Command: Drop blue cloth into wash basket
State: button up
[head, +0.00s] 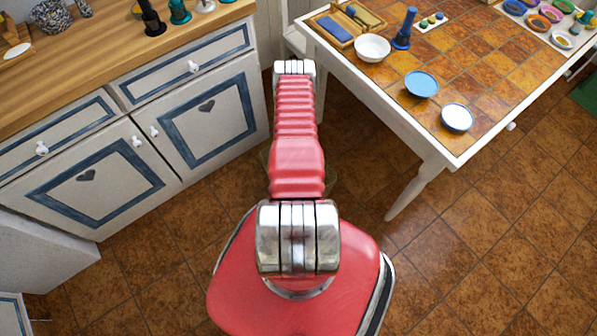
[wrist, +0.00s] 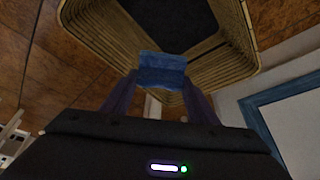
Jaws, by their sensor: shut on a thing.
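The blue cloth (wrist: 162,68) shows in the wrist view as a small folded piece between the fingertips of my gripper (wrist: 159,88), which is shut on it. The wash basket (wrist: 228,48), with ribbed tan walls and a dark middle, fills the upper part of the wrist view, behind the cloth. The cloth overlaps the basket's near side in this view; I cannot tell how far apart they are. In the head view my red arm hides the gripper, the cloth and most of the floor spot beyond it.
A white cabinet with blue trim (head: 209,112) stands at the left under a wooden counter (head: 150,42). The tiled floor (head: 480,240) at the lower right is clear.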

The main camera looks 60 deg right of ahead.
jog(key=o, duration=1)
jog(key=shift+v, duration=6.85)
jog(key=shift+f, duration=0.1)
jog(key=shift+a, duration=0.1)
